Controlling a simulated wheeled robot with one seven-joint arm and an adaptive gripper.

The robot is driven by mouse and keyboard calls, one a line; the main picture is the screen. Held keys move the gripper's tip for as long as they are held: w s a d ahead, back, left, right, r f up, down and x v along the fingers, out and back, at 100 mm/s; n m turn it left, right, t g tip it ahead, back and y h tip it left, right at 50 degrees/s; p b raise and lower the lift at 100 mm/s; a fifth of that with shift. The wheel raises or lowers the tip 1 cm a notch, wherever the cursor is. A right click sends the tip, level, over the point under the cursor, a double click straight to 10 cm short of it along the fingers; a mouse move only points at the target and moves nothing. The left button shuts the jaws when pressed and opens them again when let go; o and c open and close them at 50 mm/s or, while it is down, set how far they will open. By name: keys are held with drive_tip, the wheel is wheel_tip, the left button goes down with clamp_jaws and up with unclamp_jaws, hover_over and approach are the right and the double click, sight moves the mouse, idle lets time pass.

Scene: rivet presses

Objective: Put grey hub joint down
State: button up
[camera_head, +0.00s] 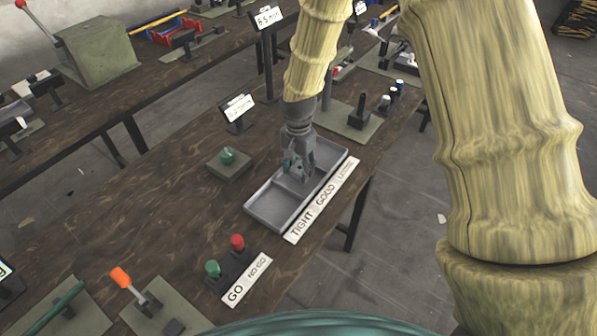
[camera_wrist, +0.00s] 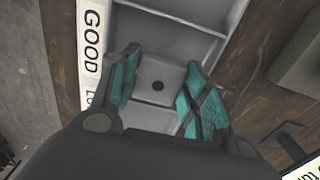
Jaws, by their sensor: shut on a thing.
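My gripper (camera_head: 297,170) is over the grey sorting tray (camera_head: 268,208), around its middle part. In the head view the joint is mostly hidden by the fingers. The tray has divided compartments, with a label strip (camera_head: 323,203) reading TIGHT, GOOD and a third word along its front edge. GOOD also shows beside the gripper in the wrist view. Whether the joint touches the tray floor, I cannot tell.
A green button on a square base (camera_head: 228,156) stands left of the tray. Red and green GO/NO-GO knobs (camera_head: 237,242) are nearer the front. A small sign (camera_head: 238,110) and a fixture with dark posts (camera_head: 357,112) stand behind.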

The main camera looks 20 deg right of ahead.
sight(298, 170)
drive_tip(key=shift+s+f+p, duration=0.25)
drive_tip(key=shift+f+p, duration=0.1)
drive_tip(key=shift+f, duration=0.25)
drive_tip(key=shift+w+f, duration=0.1)
drive_tip(key=shift+f, duration=0.55)
drive_tip(key=o, duration=1)
drive_tip(key=shift+f, duration=0.1)
drive_tip(key=shift+r+b, duration=1.1)
drive_tip(key=shift+r, duration=5.1)
drive_tip(key=shift+r, duration=0.1)
